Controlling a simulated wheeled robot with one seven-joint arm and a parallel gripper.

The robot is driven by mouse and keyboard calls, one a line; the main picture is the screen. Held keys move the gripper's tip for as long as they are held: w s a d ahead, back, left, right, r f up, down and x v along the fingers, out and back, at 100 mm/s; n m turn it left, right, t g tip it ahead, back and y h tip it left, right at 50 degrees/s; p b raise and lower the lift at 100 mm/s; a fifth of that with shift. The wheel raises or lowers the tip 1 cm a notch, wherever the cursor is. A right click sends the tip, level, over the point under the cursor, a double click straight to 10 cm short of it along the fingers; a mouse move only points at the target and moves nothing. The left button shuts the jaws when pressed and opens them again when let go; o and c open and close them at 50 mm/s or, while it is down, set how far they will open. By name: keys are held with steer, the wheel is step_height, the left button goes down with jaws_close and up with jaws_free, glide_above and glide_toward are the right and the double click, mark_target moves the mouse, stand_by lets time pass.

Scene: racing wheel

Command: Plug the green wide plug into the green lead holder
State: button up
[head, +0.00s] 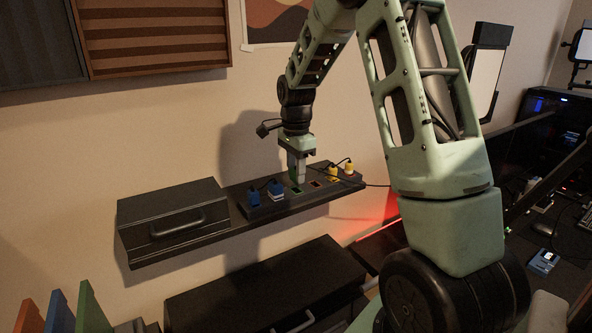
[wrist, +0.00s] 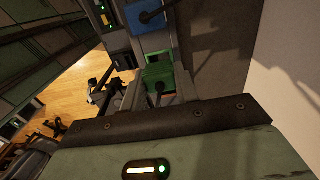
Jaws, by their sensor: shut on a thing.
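My gripper (head: 298,176) points down over the socket strip on the wall shelf and is shut on the green wide plug. The green lead holder (head: 297,190) shows as a green-edged slot just below my fingertips in the head view. The plug is mostly hidden by the fingers there. I cannot tell whether the plug is inside the holder or just above it.
A red-edged slot (head: 317,183) lies right of the green one. A black case (head: 175,218) sits on the shelf's left end. The wall is close behind.

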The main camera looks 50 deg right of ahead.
steer(key=shift+f+b, duration=0.75)
steer(key=shift+f, duration=0.5)
stand_by(0.5)
steer(key=o, duration=1)
steer(key=shift+o, duration=0.2)
steer(key=shift+r, duration=0.1)
step_height(320, 180, up, 17)
steer(key=b, duration=0.4)
